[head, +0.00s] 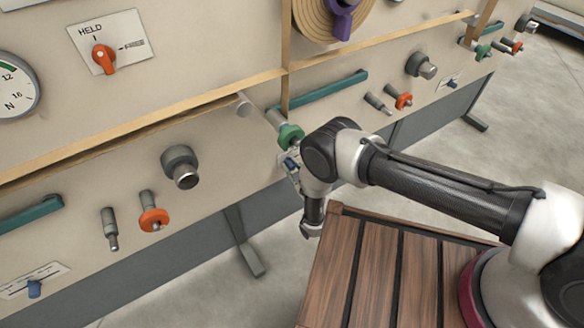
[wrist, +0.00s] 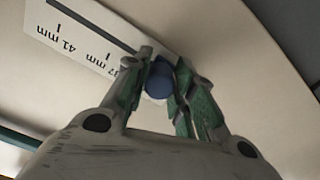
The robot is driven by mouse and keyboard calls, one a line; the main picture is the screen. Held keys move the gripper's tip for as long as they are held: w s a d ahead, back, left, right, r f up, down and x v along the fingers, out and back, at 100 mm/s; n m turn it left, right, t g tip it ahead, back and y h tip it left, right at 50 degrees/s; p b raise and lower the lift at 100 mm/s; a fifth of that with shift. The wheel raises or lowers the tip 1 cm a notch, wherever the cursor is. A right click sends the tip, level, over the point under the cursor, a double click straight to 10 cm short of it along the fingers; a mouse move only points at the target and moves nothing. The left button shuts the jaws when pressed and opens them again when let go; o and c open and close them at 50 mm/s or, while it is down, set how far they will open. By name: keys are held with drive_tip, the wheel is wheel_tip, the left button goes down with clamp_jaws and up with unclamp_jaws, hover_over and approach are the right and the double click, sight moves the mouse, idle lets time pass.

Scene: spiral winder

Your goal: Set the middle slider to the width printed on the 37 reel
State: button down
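In the wrist view, the slider's round blue knob (wrist: 159,80) sits between the two green-padded fingers of my gripper (wrist: 161,84), which close in on both sides of it. Its white scale plate (wrist: 75,42) has a dark slot and appears upside down. "41 mm" is readable on it; another mark, ending in 7 mm, is partly covered by a finger. In the head view my gripper (head: 291,168) is at the panel below a green-collared peg, largely hidden by my wrist. No reel number is readable.
A reel with a purple hub (head: 341,22) hangs above. A left slider (head: 34,288) and a right slider (head: 451,84) show on the panel. Pegs with orange collars, grey knobs and teal bars stick out. A red selector (head: 104,56) points near "HELD". Bare floor lies below.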

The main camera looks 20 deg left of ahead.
drive_tip(key=w+d, duration=0.1)
drive_tip(key=w, duration=0.1)
drive_tip(key=w+d, duration=0.2)
drive_tip(key=shift+w+d+r, duration=0.15)
drive_tip(key=shift+w+d, duration=0.15)
drive_tip(key=shift+w, duration=0.05)
drive_tip(key=c, duration=1.2)
unclamp_jaws()
drive_tip(key=v, duration=1.2)
